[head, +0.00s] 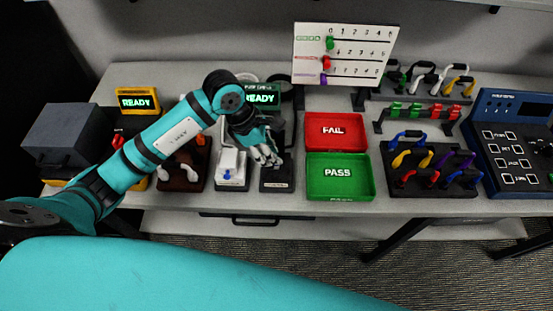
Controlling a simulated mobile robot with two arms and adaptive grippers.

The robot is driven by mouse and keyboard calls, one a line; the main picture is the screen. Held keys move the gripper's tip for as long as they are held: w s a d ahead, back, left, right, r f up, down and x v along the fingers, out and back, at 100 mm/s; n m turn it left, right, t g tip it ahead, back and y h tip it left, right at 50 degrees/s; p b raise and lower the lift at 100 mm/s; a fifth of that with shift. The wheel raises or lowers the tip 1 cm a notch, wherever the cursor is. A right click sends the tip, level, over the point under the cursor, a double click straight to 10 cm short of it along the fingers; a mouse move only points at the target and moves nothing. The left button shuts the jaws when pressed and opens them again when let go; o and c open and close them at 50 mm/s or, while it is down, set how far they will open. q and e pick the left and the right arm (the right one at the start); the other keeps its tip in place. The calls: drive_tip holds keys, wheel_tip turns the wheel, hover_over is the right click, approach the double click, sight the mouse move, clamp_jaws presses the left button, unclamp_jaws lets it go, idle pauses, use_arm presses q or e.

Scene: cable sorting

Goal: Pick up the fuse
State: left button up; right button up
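My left gripper (268,156) reaches in from the left and hangs over a dark device (277,180) near the table's front. Its fingers point down and to the right. They are too small and dark to tell whether they are open or shut, or whether anything is between them. I cannot make out a fuse for certain; the gripper covers part of the dark device. My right gripper is not in view.
A red FAIL tray (335,146) and a green PASS tray (355,190) stand right of the gripper. A white device (231,183) stands to its left. Racks of coloured cables (430,192), a counter board (308,70) and a blue panel (486,105) fill the right and back.

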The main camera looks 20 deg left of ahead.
use_arm(q)
drive_tip(key=shift+x, duration=1.3)
drive_tip(key=c, duration=0.4)
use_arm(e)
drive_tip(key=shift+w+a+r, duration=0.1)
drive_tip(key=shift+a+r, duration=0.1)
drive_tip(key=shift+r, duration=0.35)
use_arm(q)
drive_tip(key=shift+r, duration=0.1)
drive_tip(key=shift+r, duration=0.45)
wheel_tip(320, 180, up, 2)
drive_tip(key=shift+r+b, duration=0.1)
drive_tip(key=shift+b, duration=0.8)
drive_tip(key=shift+s+d+r+b, duration=0.55)
drive_tip(key=shift+s+d+r, duration=0.25)
drive_tip(key=shift+s+d, duration=1.1)
drive_tip(key=shift+s+d+r+b, duration=0.7)
drive_tip(key=shift+s+d, duration=0.5)
drive_tip(key=shift+d, duration=1.3)
drive_tip(key=shift+s+d+r+b, duration=0.45)
drive_tip(key=shift+s+d+r, duration=0.45)
drive_tip(key=shift+s+d, duration=1)
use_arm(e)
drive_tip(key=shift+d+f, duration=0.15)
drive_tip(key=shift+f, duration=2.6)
